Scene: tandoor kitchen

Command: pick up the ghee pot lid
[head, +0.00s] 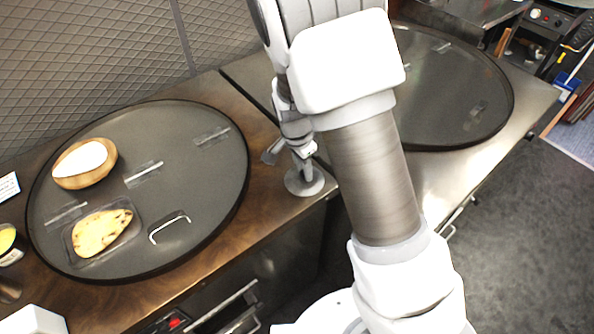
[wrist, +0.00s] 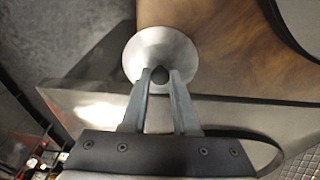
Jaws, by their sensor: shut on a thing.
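The ghee pot lid (wrist: 181,52) is a round silver-grey metal disc with a dark knob in the middle. In the wrist view it is at the top centre, over the corner of the wooden counter. My gripper (wrist: 160,76) is shut on the lid's knob, one finger on each side. In the head view the lid (head: 305,186) shows at the counter's corner below my gripper (head: 303,158), and my arm hides part of the area. I cannot tell whether the lid still touches the counter. No ghee pot is clearly seen.
A large round dark tray (head: 185,240) on the counter left of my gripper holds a wooden bowl (head: 112,158) and a flatbread on a clear plate. Another round dark tray (head: 450,90) lies to the right. The counter's front edge is close, with floor beyond.

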